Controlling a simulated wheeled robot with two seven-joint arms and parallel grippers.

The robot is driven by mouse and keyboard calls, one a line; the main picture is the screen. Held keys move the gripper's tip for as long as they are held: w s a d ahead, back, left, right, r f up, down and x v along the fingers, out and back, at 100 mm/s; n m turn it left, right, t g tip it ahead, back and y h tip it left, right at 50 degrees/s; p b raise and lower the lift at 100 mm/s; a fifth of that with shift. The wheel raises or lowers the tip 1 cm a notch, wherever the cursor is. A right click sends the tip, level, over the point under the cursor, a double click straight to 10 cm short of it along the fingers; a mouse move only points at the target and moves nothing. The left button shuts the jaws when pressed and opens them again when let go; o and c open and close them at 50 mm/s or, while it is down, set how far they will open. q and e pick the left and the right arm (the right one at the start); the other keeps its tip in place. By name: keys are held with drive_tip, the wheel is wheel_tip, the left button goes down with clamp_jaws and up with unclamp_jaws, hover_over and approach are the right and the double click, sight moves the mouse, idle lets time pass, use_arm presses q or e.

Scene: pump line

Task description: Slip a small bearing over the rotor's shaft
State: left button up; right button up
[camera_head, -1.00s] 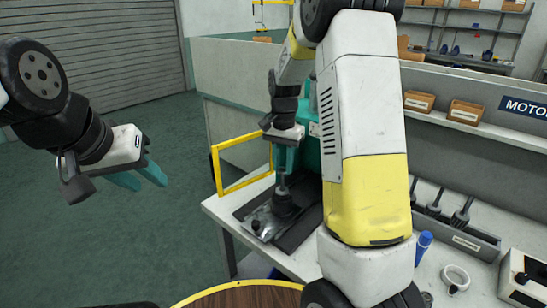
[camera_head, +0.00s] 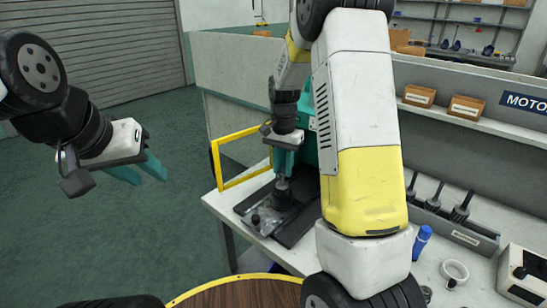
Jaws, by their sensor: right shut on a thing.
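The rotor (camera_head: 283,197) stands upright in a grey metal fixture on the bench, its shaft pointing up. My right gripper (camera_head: 284,172) is right above it, fingers pointing down around the top of the shaft. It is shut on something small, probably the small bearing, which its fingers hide. I cannot tell whether the bearing is around the shaft or just above it. My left gripper (camera_head: 139,171) is open and empty, out over the floor at the left.
A dark mat (camera_head: 299,232) lies under the fixture on the white bench (camera_head: 225,206). A yellow frame (camera_head: 217,170) stands at the bench's left edge. At right are a tray (camera_head: 462,233) of dark shafted parts, a blue cylinder (camera_head: 422,241), a white ring (camera_head: 455,270) and a control box (camera_head: 524,272).

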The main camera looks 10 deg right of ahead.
drive_tip(key=shift+f, duration=0.45)
drive_tip(key=o, duration=1.1)
drive_tip(key=shift+c, duration=0.2)
drive_tip(key=shift+o, duration=0.2)
drive_tip(key=shift+o, duration=1)
drive_tip(key=shift+r, duration=2.5)
